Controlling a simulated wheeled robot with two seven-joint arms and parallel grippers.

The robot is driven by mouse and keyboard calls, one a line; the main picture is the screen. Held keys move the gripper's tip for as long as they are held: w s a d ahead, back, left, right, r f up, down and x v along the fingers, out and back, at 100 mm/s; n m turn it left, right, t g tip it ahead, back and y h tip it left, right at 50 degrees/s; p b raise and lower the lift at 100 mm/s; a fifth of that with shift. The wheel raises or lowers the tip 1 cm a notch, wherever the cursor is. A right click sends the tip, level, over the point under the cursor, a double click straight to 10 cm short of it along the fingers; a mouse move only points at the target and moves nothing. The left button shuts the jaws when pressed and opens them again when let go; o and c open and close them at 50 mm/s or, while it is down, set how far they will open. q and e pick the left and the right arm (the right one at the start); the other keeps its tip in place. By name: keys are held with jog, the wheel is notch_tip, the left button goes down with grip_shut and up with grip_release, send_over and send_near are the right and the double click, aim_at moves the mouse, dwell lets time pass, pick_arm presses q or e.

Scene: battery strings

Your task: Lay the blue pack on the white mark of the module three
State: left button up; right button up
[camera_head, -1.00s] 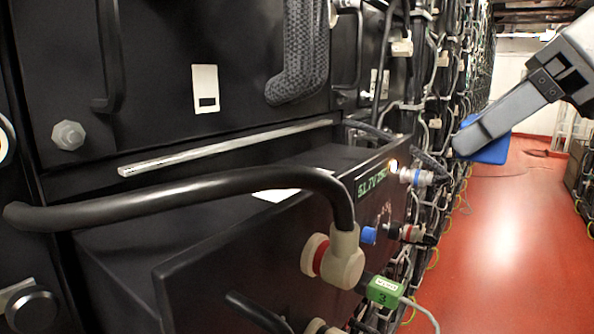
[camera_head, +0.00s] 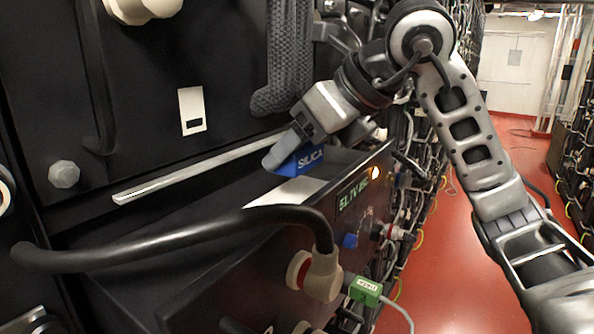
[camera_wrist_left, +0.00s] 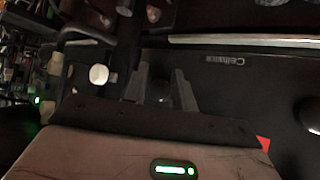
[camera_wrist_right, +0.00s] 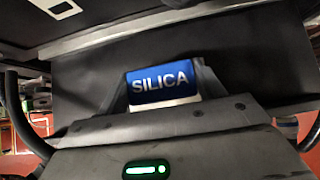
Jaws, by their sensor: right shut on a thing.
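The blue pack, lettered SILICA, shows in the head view (camera_head: 306,160) and in the right wrist view (camera_wrist_right: 162,84). My right gripper (camera_head: 282,155) is shut on it, one finger on each side. It holds the pack over the module's top, at the white mark (camera_head: 295,190), which is partly hidden behind the pack and the cable. I cannot tell whether the pack touches the mark.
A thick black cable (camera_head: 150,250) arches across the module's front to a beige plug (camera_head: 315,272). A pale metal rail (camera_head: 200,170) runs behind the module's top. A grey mesh sleeve (camera_head: 285,60) hangs above. The red aisle floor (camera_head: 455,270) is clear at the right.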

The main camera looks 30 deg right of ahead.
aim_at(311, 162)
notch_tip(311, 162, down, 4)
jog(key=shift+r+b, duration=0.1)
jog(key=shift+b, duration=0.2)
jog(key=shift+w+a+f, duration=0.1)
jog(key=shift+w+f, duration=0.05)
jog(key=shift+f, duration=0.05)
jog(key=shift+f, duration=0.15)
jog(key=o, duration=1.1)
